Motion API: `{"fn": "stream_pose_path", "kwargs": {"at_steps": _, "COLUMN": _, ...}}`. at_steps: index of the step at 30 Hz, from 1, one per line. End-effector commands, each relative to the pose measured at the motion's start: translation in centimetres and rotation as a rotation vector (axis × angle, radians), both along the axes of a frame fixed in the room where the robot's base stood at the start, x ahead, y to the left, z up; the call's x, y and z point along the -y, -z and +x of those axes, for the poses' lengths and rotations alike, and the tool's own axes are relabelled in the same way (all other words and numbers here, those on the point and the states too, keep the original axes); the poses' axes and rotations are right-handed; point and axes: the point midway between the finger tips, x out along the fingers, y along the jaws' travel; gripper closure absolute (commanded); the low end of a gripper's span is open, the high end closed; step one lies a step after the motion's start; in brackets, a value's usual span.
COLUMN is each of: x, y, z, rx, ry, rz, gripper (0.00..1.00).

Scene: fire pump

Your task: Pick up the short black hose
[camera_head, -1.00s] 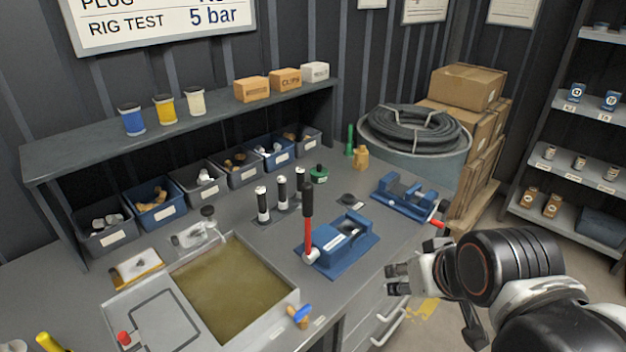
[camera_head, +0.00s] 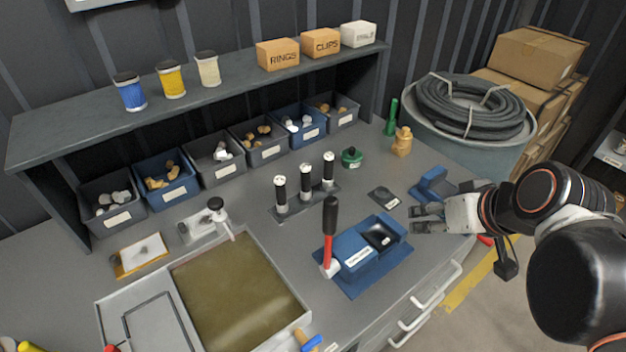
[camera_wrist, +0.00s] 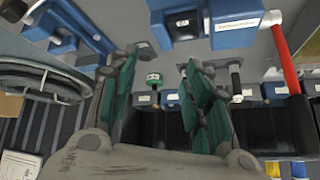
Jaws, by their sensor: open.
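Three upright black hose-like pieces with pale tops stand in a row on a dark rack mid-bench in the head view: the left one (camera_head: 280,196), the middle one (camera_head: 305,184) and the right one (camera_head: 328,170). I cannot tell which is the short hose. My gripper (camera_head: 426,218) is open and empty, right of them over the bench's right end, by a blue clamp. In the wrist view the fingers of my gripper (camera_wrist: 160,65) stand apart. One black piece (camera_wrist: 235,82) shows beyond the right finger, which partly hides the others.
A blue press (camera_head: 362,258) with a red, black-gripped lever (camera_head: 330,232) stands between rack and front edge. The blue clamp (camera_head: 432,188) is beside my gripper. Bins line the back under a shelf (camera_head: 225,92). A large coiled hose (camera_head: 470,105) lies on a drum at the right.

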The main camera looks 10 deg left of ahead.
Motion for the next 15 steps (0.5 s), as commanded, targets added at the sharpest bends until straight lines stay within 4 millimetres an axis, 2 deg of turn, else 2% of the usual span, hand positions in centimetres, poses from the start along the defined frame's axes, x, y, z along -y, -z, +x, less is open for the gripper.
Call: {"fn": "stream_pose_path", "kwargs": {"at_steps": 15, "x": -10.0, "y": 0.7, "z": 8.2, "rx": 0.178, "ry": -0.465, "rz": 0.175, "gripper": 0.55}}
